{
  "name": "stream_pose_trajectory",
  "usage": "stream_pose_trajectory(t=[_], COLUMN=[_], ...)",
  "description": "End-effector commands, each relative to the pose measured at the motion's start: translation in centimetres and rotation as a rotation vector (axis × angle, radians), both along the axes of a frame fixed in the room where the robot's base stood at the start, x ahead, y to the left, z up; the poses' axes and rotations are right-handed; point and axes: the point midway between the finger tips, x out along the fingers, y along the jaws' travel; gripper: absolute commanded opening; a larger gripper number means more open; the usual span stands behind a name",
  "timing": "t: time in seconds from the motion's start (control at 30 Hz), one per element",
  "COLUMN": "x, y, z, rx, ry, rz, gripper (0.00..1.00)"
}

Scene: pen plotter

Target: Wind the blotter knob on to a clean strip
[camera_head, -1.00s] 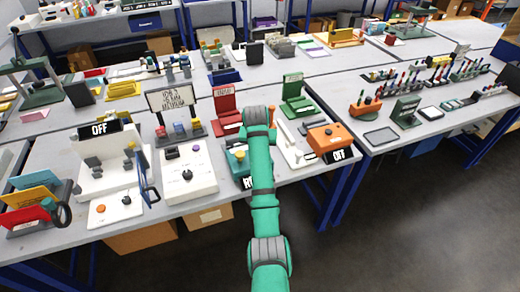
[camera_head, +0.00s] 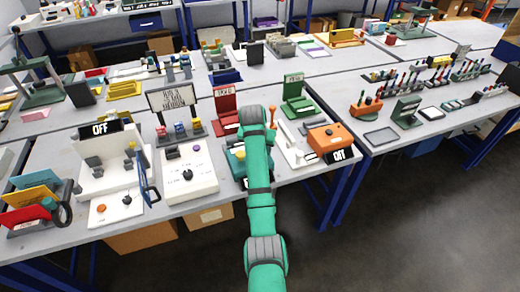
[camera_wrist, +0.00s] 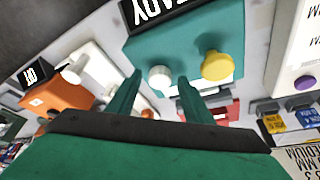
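A teal box (camera_head: 236,166) stands at the front of the near table, partly behind my arm. In the wrist view the teal box (camera_wrist: 185,50) has a yellow knob (camera_wrist: 216,64), a pale round knob (camera_wrist: 159,73) and a black sign (camera_wrist: 165,12) reading READY. My gripper (camera_wrist: 160,80) is open, with one finger on each side of the pale knob in that view. Whether the fingers touch it cannot be told. The yellow knob is right of the right finger. No label shows which knob is the blotter's. The head view hides my gripper behind my arm.
A white box with a dark knob (camera_head: 188,174) stands left of the teal box. To its right are a white plate with an orange-tipped lever (camera_head: 272,118) and an orange box (camera_head: 330,137) with an OFF sign. Red (camera_head: 225,103) and green (camera_head: 297,97) stands are behind.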

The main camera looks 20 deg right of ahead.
Motion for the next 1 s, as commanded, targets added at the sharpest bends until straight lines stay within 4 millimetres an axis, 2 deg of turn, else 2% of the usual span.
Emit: stream_pose_trajectory(t=[0.27, 0.37, 0.7, 0.9, 1.0], x=[-0.1, -0.5, -2.5, -3.3, -3.5], y=[0.1, 0.3, 1.6, 2.0, 2.1], z=[0.4, 1.5, 7.3, 9.4, 9.8], rx=[0.000, 0.000, -0.001, -0.001, 0.000], ry=[0.000, -0.002, -0.003, -0.002, 0.000], rz=[0.000, 0.000, 0.000, 0.000, 0.000], gripper=[0.46, 0.46, 0.46, 0.46, 0.46])
